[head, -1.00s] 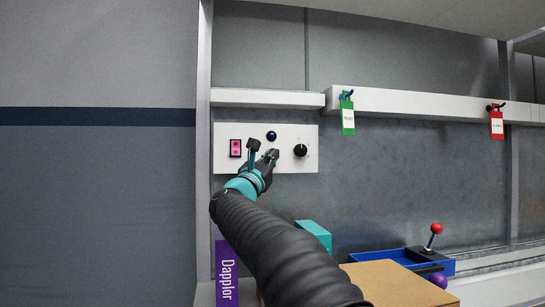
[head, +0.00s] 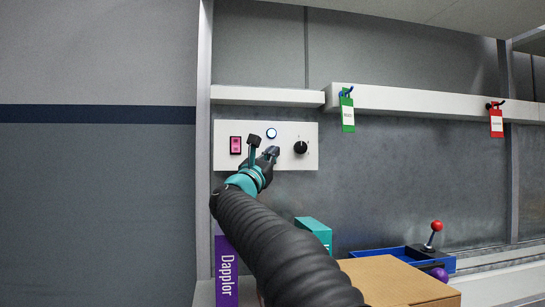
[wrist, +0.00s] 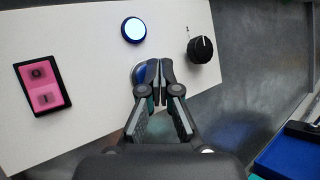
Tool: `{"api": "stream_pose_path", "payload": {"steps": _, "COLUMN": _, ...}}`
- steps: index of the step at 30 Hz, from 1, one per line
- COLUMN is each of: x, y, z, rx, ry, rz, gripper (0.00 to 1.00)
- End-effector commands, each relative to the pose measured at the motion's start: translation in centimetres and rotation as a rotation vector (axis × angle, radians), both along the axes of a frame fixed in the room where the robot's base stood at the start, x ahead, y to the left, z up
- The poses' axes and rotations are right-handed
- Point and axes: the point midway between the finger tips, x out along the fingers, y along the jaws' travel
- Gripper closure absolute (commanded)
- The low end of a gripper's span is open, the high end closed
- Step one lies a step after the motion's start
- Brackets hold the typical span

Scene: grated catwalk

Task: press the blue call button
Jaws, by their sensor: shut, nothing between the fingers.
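A white control panel (head: 306,162) is on the wall. A round lamp (head: 272,133) near its top is lit white with a blue rim; it also shows in the wrist view (wrist: 134,30). Below the lamp, the blue call button (wrist: 139,75) shows only as a blue edge with a pale ring, mostly hidden behind my fingers. My gripper (wrist: 153,68) is shut and empty, its fingertips over this button and apparently at it. I cannot tell whether they still touch it. In the head view my gripper (head: 271,153) hides the button.
A pink rocker switch (head: 236,145) is left of my gripper and a black knob (head: 300,147) right of it. Green (head: 347,114) and red tags (head: 496,123) hang at right. Below are a purple box (head: 227,272), cardboard box (head: 400,282), blue tray (head: 375,256) and red-topped joystick (head: 435,233).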

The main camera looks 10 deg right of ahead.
Motion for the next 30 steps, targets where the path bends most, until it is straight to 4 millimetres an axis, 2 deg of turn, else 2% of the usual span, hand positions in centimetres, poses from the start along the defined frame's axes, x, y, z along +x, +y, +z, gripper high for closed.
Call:
{"api": "stream_pose_path", "payload": {"steps": 8, "x": -0.2, "y": 0.0, "z": 0.0, "rx": 0.000, "ry": 0.000, "rz": 0.001, "gripper": 1.00}}
{"api": "stream_pose_path", "payload": {"steps": 30, "x": -5.9, "y": 0.0, "z": -0.1, "rx": -0.001, "ry": 0.000, "rz": 0.001, "gripper": 1.00}}
